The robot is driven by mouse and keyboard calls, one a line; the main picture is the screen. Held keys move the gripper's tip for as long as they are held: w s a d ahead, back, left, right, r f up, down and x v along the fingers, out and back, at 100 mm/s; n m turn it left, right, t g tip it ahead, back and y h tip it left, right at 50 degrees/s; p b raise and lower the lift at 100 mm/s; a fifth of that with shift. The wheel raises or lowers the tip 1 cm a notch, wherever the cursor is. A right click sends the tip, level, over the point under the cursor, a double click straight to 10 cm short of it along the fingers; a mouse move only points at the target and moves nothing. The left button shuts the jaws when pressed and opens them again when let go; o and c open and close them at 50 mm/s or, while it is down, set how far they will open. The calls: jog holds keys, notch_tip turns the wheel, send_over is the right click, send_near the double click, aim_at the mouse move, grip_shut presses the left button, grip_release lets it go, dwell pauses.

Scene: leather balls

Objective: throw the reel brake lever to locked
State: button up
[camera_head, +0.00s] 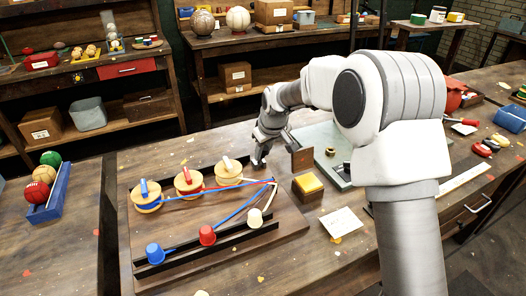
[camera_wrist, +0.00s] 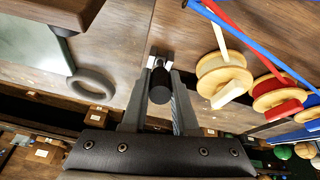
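In the wrist view a black cylindrical knob (camera_wrist: 160,86) with a small metal piece beyond it, apparently the brake lever, sits between the two fingers of my gripper (camera_wrist: 160,82). The fingers are close on both sides of it; I cannot tell whether they press on it. In the head view my gripper (camera_head: 260,160) is low at the back right of the reel board (camera_head: 270,222), right of the reel with the white bar (camera_head: 229,168). The lever is mostly hidden there by my gripper. Reels with a red bar (camera_head: 188,181) and a blue bar (camera_head: 146,195) stand farther left.
A yellow-topped wooden block (camera_head: 308,185) and an upright brown plate (camera_head: 302,160) stand just right of my gripper. A ball rack (camera_head: 48,196) is far left.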

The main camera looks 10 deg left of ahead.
grip_shut()
dwell(0.9)
jog(key=shift+w+a+r+p, duration=0.1)
jog(key=shift+r+p, duration=0.1)
jog(key=shift+p, duration=0.45)
jog(key=shift+w+a+r+g+h+p, duration=0.15)
jog(key=shift+r+g+h+p, duration=0.2)
jog(key=shift+p, duration=0.7)
jog(key=shift+w+a+g+h+p, duration=0.25)
jog(key=shift+g+h+p, duration=0.15)
jog(key=shift+p, duration=0.85)
jog(key=g+p, duration=0.1)
jog(key=p, duration=0.1)
jog(key=w+h+p, duration=0.1)
jog(key=p, duration=0.1)
jog(key=shift+a+f+g, duration=0.1)
jog(key=shift+a+g, duration=0.2)
jog(key=shift+g, duration=0.05)
jog(key=shift+w+a+f+g+h+p, duration=0.1)
jog(key=shift+w+a+g+h+p, duration=0.6)
jog(key=shift+p, duration=0.75)
jog(key=shift+s+d, duration=0.1)
jog(key=shift+d, duration=0.15)
